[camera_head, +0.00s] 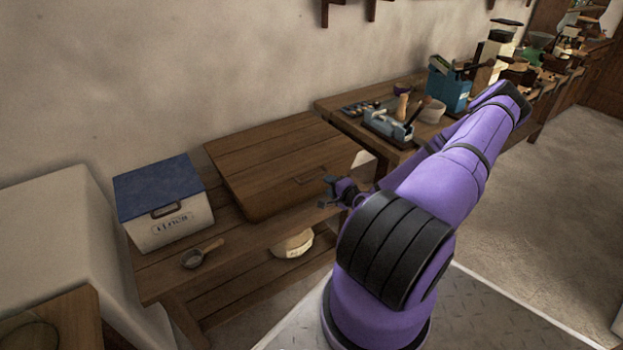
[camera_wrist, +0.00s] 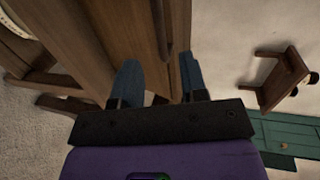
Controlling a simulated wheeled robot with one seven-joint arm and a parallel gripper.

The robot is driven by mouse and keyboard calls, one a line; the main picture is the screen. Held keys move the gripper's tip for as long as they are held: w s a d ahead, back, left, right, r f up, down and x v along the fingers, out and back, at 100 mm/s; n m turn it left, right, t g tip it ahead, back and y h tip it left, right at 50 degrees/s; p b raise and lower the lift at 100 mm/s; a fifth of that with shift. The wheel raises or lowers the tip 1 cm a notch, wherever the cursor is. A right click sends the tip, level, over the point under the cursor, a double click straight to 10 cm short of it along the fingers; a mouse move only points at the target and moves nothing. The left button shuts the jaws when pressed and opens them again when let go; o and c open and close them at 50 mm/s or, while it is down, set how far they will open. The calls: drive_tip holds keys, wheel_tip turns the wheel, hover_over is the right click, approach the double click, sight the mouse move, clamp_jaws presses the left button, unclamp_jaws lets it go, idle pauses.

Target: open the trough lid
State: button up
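The wooden trough (camera_head: 262,196) stands on a low bench against the wall, with its broad plank lid (camera_head: 275,150) lying shut on top. A small handle (camera_head: 310,174) shows near the lid's front right. My gripper (camera_head: 328,193) is just in front of the trough's right front. In the wrist view my gripper (camera_wrist: 159,62) is open, its two dark fingers apart with nothing gripped. Brown wood fills the view ahead and to the left, and a dark bar-like piece (camera_wrist: 162,28) lies beyond the gap between the fingertips. I cannot tell whether a finger touches wood.
A white box with a blue lid (camera_head: 160,190) and a small scoop (camera_head: 202,254) are left of the trough. A pale sack-like thing (camera_head: 293,243) sits beneath the bench. Right stands a workbench (camera_head: 345,108) with tools. A stool (camera_wrist: 280,78) shows in the wrist view.

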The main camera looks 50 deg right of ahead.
sight(318, 178)
drive_tip(key=shift+m+h, duration=0.3)
drive_tip(key=shift+m, duration=0.1)
drive_tip(key=x, duration=1)
drive_tip(key=shift+w, duration=0.3)
drive_tip(key=shift+s+f, duration=0.1)
clamp_jaws()
